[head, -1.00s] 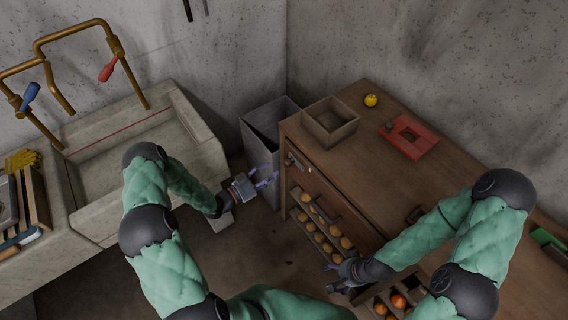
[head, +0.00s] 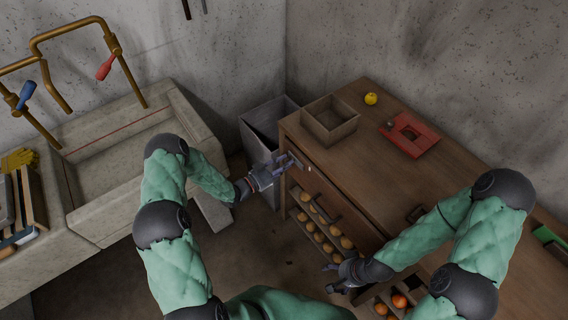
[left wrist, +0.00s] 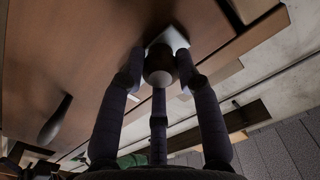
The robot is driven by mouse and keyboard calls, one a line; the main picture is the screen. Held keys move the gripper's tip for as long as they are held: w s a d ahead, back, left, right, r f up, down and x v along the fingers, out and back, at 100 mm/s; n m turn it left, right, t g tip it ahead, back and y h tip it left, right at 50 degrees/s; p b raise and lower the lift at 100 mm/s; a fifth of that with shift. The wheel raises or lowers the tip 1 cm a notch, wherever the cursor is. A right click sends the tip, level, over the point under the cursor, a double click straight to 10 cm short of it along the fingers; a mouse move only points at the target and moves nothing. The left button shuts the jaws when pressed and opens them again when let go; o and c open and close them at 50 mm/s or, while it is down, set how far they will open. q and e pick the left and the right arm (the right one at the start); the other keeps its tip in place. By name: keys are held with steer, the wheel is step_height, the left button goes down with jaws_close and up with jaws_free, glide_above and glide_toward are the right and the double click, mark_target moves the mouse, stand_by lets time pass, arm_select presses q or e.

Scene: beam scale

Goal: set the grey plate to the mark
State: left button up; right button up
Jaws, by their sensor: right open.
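The grey plate (head: 297,160) is small and sits at the cabinet's upper front edge, partly hidden by my left gripper (head: 281,166). In the left wrist view the pale grey plate (left wrist: 172,36) carries a dark round knob (left wrist: 159,66). My left fingers (left wrist: 162,84) stand around the knob; whether they press on it is unclear. A tiny white spot (head: 309,169) lies just right of the plate; I cannot tell if it is the mark. My right gripper (head: 332,279) is open and empty, low in front of the cabinet.
The wooden cabinet (head: 400,175) bears an open box (head: 330,121), a yellow fruit (head: 371,99) and a red plate (head: 412,134). Racks of round fruit (head: 318,237) are below its front. A grey bin (head: 258,142) stands beside it. A stone sink (head: 125,150) is at left.

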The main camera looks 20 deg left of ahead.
arm_select(q)
steer(key=shift+r, duration=0.1)
jaws_close()
steer(key=shift+s+d+r, duration=0.1)
steer(key=shift+s+d, duration=0.3)
steer(key=shift+d, duration=0.2)
steer(key=shift+s+d, duration=0.4)
steer(key=shift+d, duration=0.15)
steer(key=o, duration=0.8)
jaws_free()
steer(key=shift+o, duration=0.6)
